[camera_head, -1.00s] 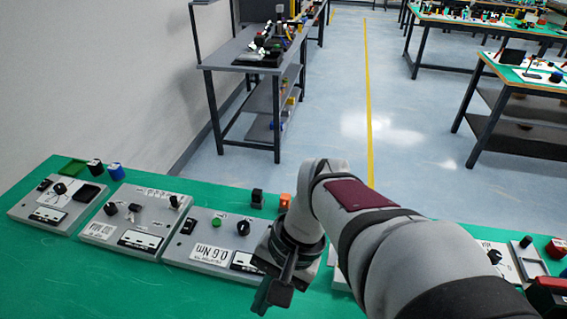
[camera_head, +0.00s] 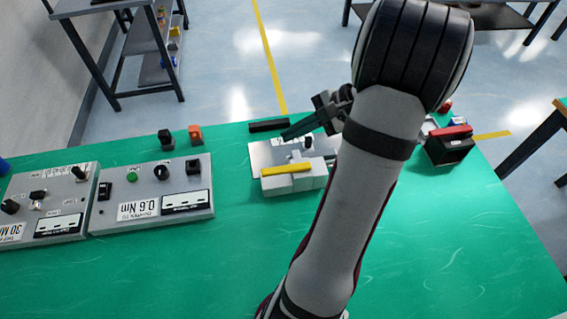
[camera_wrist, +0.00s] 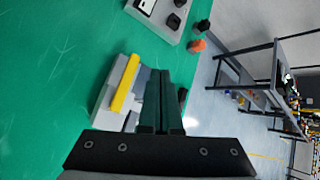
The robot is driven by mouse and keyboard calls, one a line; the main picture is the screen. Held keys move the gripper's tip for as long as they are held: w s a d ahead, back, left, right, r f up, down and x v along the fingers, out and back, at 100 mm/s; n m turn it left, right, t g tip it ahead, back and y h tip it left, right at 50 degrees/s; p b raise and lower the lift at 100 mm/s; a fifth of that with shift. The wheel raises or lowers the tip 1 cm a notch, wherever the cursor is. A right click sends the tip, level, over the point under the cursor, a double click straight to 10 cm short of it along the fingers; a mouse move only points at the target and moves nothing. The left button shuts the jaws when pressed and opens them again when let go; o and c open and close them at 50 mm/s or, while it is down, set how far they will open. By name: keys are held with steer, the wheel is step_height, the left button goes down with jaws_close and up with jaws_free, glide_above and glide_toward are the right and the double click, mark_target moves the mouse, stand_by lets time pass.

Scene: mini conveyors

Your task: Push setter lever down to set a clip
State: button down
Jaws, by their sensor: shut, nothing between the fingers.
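The setter unit is a light grey plate (camera_head: 262,154) on the green bench, with a white block (camera_head: 296,183) at its front. A yellow bar (camera_head: 285,167) lies across the top of the block; I cannot tell for sure whether it is the lever. In the wrist view the yellow bar (camera_wrist: 125,84) is left of my fingers. My gripper (camera_head: 286,135) is shut and empty, its dark green fingers over the back of the plate. The wrist view shows the fingers (camera_wrist: 163,75) side by side. My arm hides the unit's right part. No clip can be made out.
Grey panels with knobs, one marked 0.6 Nm (camera_head: 150,205), stand at left. A black block (camera_head: 268,125) lies behind the unit. An orange block (camera_head: 195,133) and a black one (camera_head: 165,138) stand behind the panels. A red-topped black box (camera_head: 449,146) is at right. The front bench is clear.

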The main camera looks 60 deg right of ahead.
glide_toward(283, 166)
steer(key=shift+w+a+f, duration=0.4)
steer(key=shift+w+f, duration=0.05)
steer(key=shift+w, duration=0.3)
steer(key=shift+w+a+f, duration=0.4)
steer(key=shift+w+f, duration=0.1)
steer(key=shift+w, duration=0.2)
steer(key=shift+w+a+f, duration=0.35)
steer(key=shift+w+f, duration=0.1)
steer(key=shift+w, duration=0.3)
stand_by(0.4)
steer(key=shift+f, duration=0.4)
steer(key=shift+f, duration=0.8)
stand_by(0.7)
steer(key=shift+r, duration=1.2)
